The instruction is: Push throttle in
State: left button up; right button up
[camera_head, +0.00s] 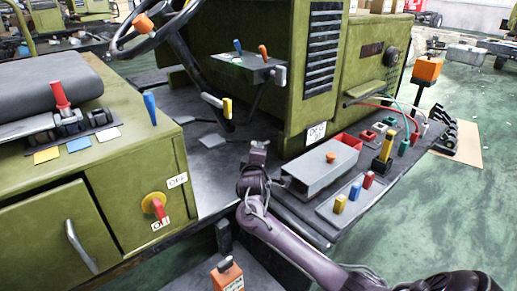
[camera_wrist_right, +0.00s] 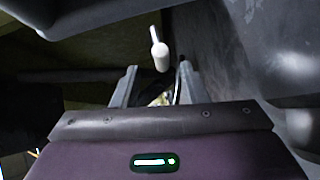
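No part is clearly labelled as the throttle. A small grey panel (camera_head: 243,66) below the steering wheel carries a blue lever (camera_head: 238,46) and an orange lever (camera_head: 263,52), with a pale handle (camera_head: 281,75) at its right end. A yellow-tipped lever (camera_head: 227,106) stands lower, left of this panel. My right gripper (camera_head: 258,148) is over the dark floor plate, below these levers and apart from them. In the right wrist view its fingers (camera_wrist_right: 157,76) are spread and empty. A white-ended knob (camera_wrist_right: 160,55) shows beyond them; I cannot tell which control it is. My left gripper is out of view.
A steering wheel (camera_head: 150,30) is at the upper left. A green cabinet (camera_head: 130,190) with a red-yellow switch (camera_head: 155,206) stands at left. A grey box (camera_head: 321,166) and coloured blocks lie on the shelf right of my arm. The floor plate (camera_head: 210,180) is largely clear.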

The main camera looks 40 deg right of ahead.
jog(key=shift+s+a, duration=0.35)
jog(key=shift+s, duration=0.05)
